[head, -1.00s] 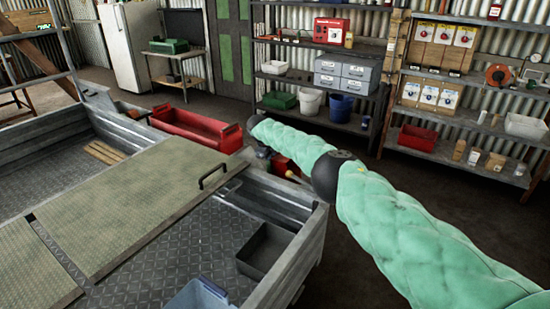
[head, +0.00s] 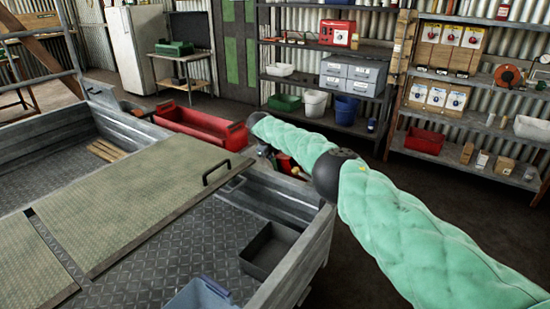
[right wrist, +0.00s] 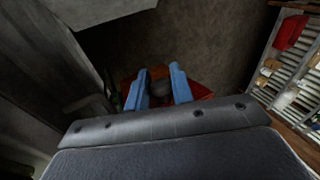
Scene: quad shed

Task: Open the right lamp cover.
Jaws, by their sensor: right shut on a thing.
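My right arm, in a green quilted sleeve, reaches over the outer side of the grey metal trailer in the head view. Its gripper is mostly hidden there behind the arm and trailer edge. In the right wrist view its two blue fingers (right wrist: 161,88) are shut on a small dark rounded piece (right wrist: 158,87). A red surface (right wrist: 201,91) shows behind and beside the fingers. It may be the lamp cover, but I cannot tell its outline or whether it is open. A small red part (head: 286,166) also shows beside the arm in the head view. My left gripper is not in view.
The trailer bed (head: 190,235) has a checkered floor and a raised panel with a black handle (head: 215,172). A dark open box (head: 268,250) and a blue bin (head: 200,296) are in it. A red trough (head: 195,125) stands behind. Shelves line the back wall.

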